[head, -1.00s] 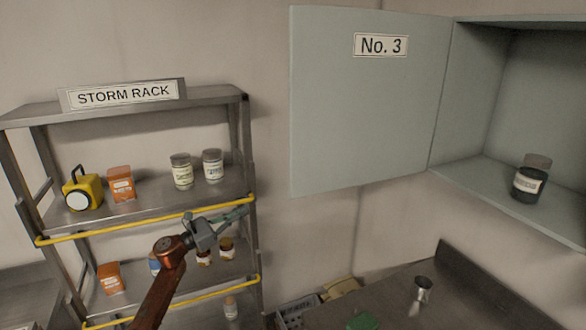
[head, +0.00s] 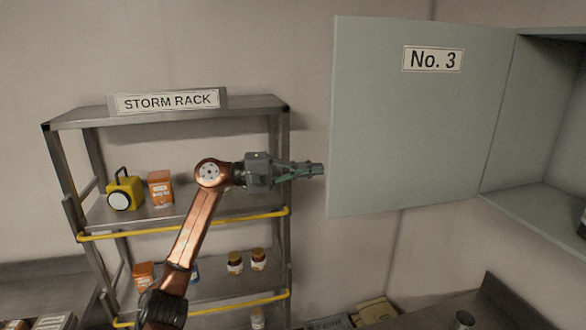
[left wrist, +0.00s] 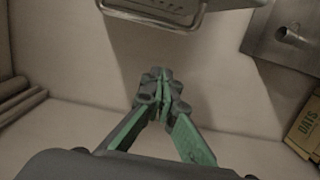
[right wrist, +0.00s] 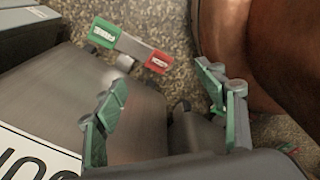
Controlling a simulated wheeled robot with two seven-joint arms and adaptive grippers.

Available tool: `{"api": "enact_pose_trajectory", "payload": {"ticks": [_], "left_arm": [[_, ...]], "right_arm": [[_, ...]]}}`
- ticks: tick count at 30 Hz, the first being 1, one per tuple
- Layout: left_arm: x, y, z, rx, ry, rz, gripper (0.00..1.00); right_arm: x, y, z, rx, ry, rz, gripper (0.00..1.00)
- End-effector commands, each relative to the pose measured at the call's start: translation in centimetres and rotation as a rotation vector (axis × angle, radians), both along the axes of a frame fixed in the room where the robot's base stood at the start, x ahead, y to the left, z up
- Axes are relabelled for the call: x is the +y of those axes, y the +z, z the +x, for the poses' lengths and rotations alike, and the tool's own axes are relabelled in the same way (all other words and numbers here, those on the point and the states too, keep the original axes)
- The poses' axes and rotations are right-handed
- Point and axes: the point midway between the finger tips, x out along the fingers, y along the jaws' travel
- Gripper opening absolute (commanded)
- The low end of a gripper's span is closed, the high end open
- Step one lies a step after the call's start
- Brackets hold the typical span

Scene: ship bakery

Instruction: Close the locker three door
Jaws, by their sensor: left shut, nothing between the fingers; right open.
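The locker three door (head: 430,135) is a flat grey-green panel labelled "No. 3". It stands open, swung out to the left of the locker (head: 550,110), whose inside shows at the right edge. My left gripper (head: 318,170) is shut and empty, its fingertips beside the door's free left edge; I cannot tell whether they touch. It also shows shut in the left wrist view (left wrist: 160,88). My right gripper (right wrist: 162,80) is open and empty in the right wrist view, and out of the head view.
A metal rack (head: 185,215) labelled "STORM RACK" stands behind my left arm, with a yellow lantern (head: 124,190), an orange box (head: 160,190) and jars. A dark worktop (head: 480,310) with a metal cup (head: 465,319) lies below the door.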

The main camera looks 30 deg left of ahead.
Motion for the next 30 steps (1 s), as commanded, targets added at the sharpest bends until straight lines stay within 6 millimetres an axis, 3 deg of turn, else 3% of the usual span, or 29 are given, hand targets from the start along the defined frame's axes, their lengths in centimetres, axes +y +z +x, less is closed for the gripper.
{"api": "enact_pose_trajectory", "payload": {"ticks": [2,7,25,30], "left_arm": [[-1.2,0.3,0.7,-0.002,-0.002,-0.002,0.00],[-3.0,-0.1,-0.8,0.000,0.000,0.000,0.00],[-4.1,-0.1,-1.5,0.001,0.003,-0.002,0.00],[-6.2,0.0,-1.2,-0.002,0.012,0.000,0.00]], "right_arm": [[0.0,0.4,0.1,-0.001,0.000,0.000,0.65],[0.0,0.5,0.3,-0.004,0.001,-0.001,0.65],[0.0,0.6,0.4,-0.005,0.001,0.000,0.65],[0.0,0.8,0.5,-0.006,0.001,0.000,0.65]]}}
